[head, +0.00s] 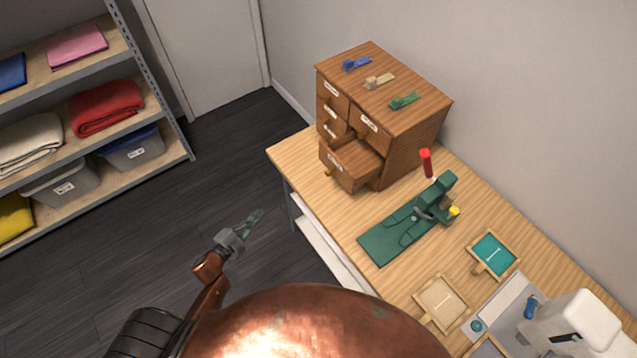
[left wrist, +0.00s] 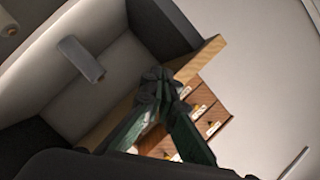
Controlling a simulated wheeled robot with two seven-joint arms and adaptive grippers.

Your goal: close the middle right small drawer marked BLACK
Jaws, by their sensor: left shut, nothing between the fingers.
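A small wooden drawer chest (head: 417,134) stands on the table, its labelled drawer fronts facing left and down in the head view. One drawer (head: 340,166) low on the right side of the front is pulled out. Its label is too small to read, so I cannot confirm that it is the BLACK one. It hides the front below it. My left gripper (head: 257,215) is shut and empty over the dark floor, left of the chest and clear of it. In the left wrist view its fingertips (left wrist: 160,82) meet in front of part of the chest (left wrist: 208,98). My right gripper is not in view.
Blue, beige and green clips (head: 404,101) lie on the chest. A green tool stand (head: 398,232) with a red handle (head: 427,163) is right of it on the table (head: 290,152). Shelves (head: 175,150) stand far left. Floor between gripper and table is free.

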